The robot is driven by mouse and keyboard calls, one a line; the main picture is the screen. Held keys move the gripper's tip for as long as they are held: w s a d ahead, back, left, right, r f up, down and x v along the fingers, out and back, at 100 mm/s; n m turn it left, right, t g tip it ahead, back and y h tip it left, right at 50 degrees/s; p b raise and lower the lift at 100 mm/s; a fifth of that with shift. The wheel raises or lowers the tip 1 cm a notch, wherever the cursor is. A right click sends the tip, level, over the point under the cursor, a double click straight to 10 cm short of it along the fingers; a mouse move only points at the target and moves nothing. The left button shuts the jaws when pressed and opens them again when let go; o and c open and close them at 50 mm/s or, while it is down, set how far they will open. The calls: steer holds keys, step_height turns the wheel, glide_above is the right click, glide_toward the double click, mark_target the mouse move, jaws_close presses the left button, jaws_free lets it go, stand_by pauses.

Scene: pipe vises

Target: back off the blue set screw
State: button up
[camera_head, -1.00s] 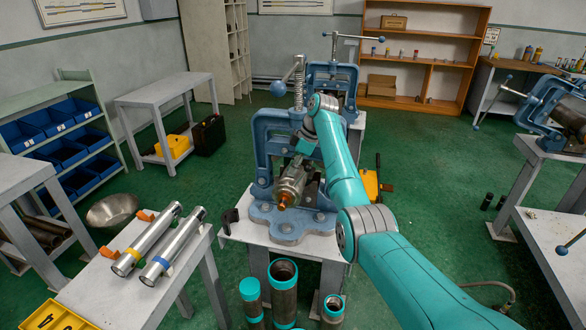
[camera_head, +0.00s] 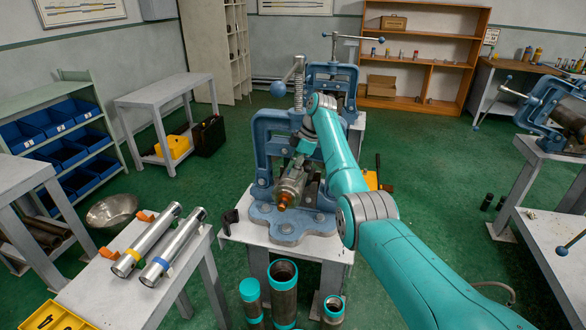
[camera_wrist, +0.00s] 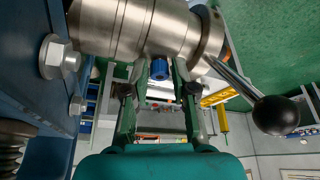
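The blue set screw (camera_wrist: 158,68) sticks out of the side of a steel cylindrical body (camera_wrist: 135,28) in the wrist view. My gripper (camera_wrist: 160,72) is open, with one fingertip on each side of the screw and a small gap showing on both sides. In the head view the steel body (camera_head: 290,186) with a copper-coloured tip lies in the blue pipe vise (camera_head: 264,140). My gripper (camera_head: 304,146) is just above and behind the body there. The screw itself is too small or hidden in the head view.
A lever with a black knob (camera_wrist: 276,115) juts out right of my gripper in the wrist view. Bolts (camera_wrist: 56,57) on the vise frame stand at left. Teal-capped pipes (camera_head: 283,290) stand in front of the vise bench. Two chrome tubes (camera_head: 172,245) lie on the left bench.

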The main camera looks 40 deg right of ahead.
steer(key=shift+o, duration=0.7)
steer(key=shift+r, duration=0.1)
step_height(320, 180, up, 10)
